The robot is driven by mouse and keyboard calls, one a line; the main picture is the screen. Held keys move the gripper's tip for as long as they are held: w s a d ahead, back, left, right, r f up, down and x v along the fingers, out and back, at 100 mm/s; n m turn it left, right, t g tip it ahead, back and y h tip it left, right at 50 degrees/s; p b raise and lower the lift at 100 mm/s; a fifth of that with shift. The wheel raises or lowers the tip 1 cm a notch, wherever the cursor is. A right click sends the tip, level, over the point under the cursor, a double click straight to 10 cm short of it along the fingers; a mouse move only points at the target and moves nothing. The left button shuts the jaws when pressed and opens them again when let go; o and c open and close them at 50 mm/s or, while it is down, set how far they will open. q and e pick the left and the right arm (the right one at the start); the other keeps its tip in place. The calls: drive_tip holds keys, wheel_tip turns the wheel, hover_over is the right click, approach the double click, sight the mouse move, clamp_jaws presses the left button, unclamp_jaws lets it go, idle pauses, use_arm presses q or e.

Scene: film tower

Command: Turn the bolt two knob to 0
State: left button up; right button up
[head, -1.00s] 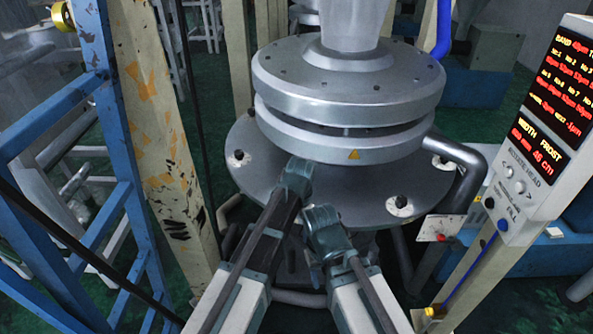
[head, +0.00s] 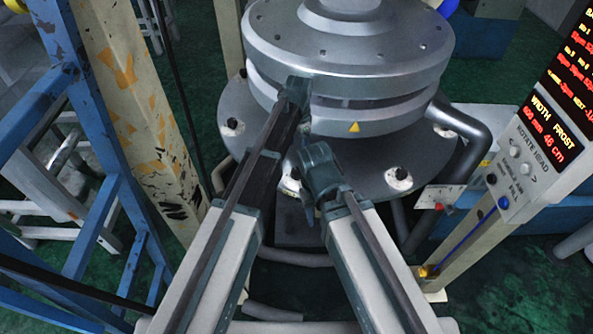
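Small black bolt knobs on pale round dials sit around the wide grey plate (head: 345,192) of the round metal die. One knob (head: 232,124) is at the left and another knob (head: 400,173) is at the front right. A third knob (head: 442,130) is at the right, and a dial (head: 290,181) is partly hidden between my arms. I cannot tell which is bolt two or read any setting. My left gripper (head: 297,90) overlaps the die's rings in the picture. My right gripper (head: 317,165) overlaps the plate's front. Their finger openings cannot be made out, and contact is unclear.
A pipe (head: 462,125) curves down at the plate's right. A control panel (head: 540,135) with red readouts stands at the right. A chipped cream post (head: 135,110) and a blue frame (head: 95,205) stand at the left. A small red-buttoned box (head: 440,197) is right of the plate.

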sight(297, 171)
use_arm(q)
wheel_tip(297, 171, down, 13)
drive_tip(key=b, duration=1.2)
drive_tip(key=shift+w+a+r, duration=0.1)
drive_tip(key=shift+w+r, duration=0.05)
drive_tip(key=shift+r, duration=0.05)
clamp_jaws()
